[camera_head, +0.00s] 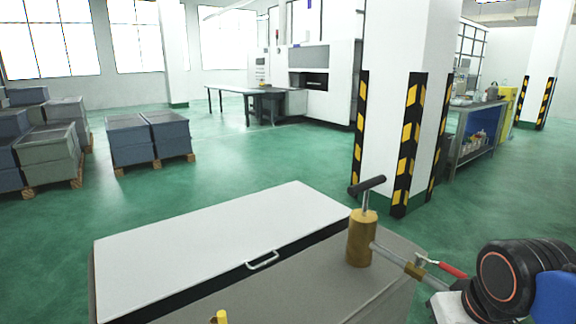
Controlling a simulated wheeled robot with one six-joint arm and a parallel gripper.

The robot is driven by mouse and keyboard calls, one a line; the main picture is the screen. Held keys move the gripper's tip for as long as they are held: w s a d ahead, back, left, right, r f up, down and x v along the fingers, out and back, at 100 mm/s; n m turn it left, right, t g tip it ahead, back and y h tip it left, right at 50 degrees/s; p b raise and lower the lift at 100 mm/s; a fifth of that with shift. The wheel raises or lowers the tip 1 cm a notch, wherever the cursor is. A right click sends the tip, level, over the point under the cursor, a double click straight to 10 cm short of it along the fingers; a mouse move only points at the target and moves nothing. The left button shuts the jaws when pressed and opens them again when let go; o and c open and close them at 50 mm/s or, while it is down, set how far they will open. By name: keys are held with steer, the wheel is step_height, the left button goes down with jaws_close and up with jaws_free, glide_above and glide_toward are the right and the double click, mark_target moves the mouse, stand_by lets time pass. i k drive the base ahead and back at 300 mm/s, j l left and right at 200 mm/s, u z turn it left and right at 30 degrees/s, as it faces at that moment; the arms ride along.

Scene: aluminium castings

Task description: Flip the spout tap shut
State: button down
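The spout tap (414,270) is a small brass body on a metal pipe that runs right and down from an upright brass cylinder (361,240). Its red lever (446,267) points right, roughly along the line of the spout pipe. The cylinder has a dark T-handle on top and stands on a grey bench-like top. My arm's black wrist joint and blue link are at the lower right, just right of the lever. A pale part below the lever may belong to my gripper. Its fingers cannot be made out, nor whether anything touches the lever.
A white lid or panel (220,235) with a metal handle (262,260) lies left of the cylinder. A yellow knob (220,317) shows at the bottom edge. A striped pillar (405,130) stands behind. Stacked bins (150,138) stand at the left. Green floor between is clear.

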mark_target(440, 265)
steer(key=k+j, duration=0.25)
steer(key=k, duration=0.2)
steer(key=k+j, duration=0.25)
steer(key=k, duration=0.2)
steer(key=k+j, duration=0.2)
steer(key=k, duration=0.25)
